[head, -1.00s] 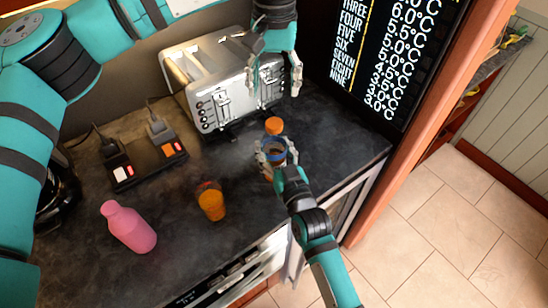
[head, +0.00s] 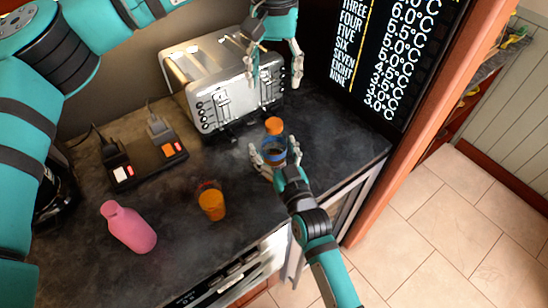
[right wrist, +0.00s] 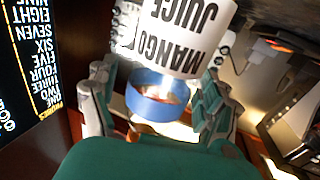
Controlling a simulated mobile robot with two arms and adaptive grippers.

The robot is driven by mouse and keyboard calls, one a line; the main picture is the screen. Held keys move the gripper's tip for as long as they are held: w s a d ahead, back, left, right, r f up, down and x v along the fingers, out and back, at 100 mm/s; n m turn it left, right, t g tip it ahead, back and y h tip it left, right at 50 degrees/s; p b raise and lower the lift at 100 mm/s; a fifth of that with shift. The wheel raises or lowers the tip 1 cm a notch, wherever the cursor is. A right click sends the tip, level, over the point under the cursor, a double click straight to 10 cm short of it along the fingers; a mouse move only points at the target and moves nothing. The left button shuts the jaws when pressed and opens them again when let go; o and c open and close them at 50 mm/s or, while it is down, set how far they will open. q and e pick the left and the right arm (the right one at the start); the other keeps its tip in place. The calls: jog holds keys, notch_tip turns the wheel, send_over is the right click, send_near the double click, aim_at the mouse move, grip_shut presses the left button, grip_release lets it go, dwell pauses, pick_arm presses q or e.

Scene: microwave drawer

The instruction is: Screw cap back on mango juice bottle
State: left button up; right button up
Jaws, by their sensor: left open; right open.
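The mango juice bottle (head: 275,141) stands on the dark counter in the head view, with an orange top (head: 274,126). A blue ring (right wrist: 153,98) shows beside its white "MANGO JUICE" label (right wrist: 183,35) in the right wrist view, where the lettering is upside down. I cannot tell how the top is seated. My left gripper (head: 275,82) is open and empty, in front of the toaster and beyond the bottle in the picture.
A silver toaster (head: 212,101) stands behind the bottle. A black switch box (head: 150,165), a pink bottle (head: 130,229) and an orange cup (head: 211,205) are to the left. A black temperature board (head: 370,45) is at right. The counter around the bottle is mostly clear.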

jog(key=v, duration=1.2)
